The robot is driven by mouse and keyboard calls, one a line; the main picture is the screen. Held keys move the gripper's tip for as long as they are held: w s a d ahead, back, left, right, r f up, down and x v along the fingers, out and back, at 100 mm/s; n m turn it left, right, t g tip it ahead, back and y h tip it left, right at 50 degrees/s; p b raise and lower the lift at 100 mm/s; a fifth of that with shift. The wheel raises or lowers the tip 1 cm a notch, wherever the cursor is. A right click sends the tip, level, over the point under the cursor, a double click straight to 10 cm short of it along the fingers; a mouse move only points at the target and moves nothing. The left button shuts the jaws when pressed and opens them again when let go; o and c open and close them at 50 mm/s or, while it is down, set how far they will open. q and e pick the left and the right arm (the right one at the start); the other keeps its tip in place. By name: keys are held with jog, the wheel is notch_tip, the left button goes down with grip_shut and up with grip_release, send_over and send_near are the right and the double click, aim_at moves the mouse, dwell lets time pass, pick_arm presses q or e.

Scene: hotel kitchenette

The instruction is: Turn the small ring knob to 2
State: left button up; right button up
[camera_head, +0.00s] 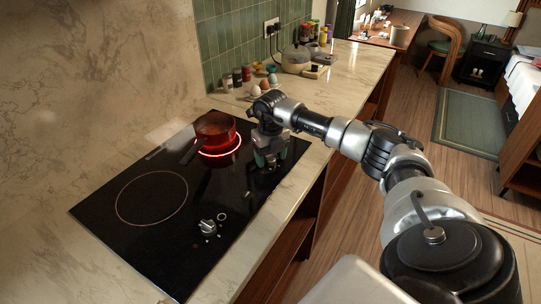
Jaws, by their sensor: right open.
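A black glass hob (160,245) is set into the marble counter. A silver knob (208,227) stands on its front part, with small marks around it too small to read; I cannot tell which ring it serves. My right gripper (268,160) points down over the hob's right end, open, and any knob beneath it is hidden. A red pot (215,128) stands on the smaller ring (238,146), which glows red. The larger ring (151,198) at left is dark. My left gripper is not in view.
Several spice jars (237,78) and eggs in cups (264,85) stand behind the hob by the green tiled wall. A beige appliance (296,60) is farther back. The counter's front edge (268,243) drops to wooden cabinets.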

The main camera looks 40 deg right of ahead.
aim_at(271, 155)
notch_tip(271, 155, up, 11)
jog(key=b, duration=0.1)
dwell(0.4)
dwell(0.4)
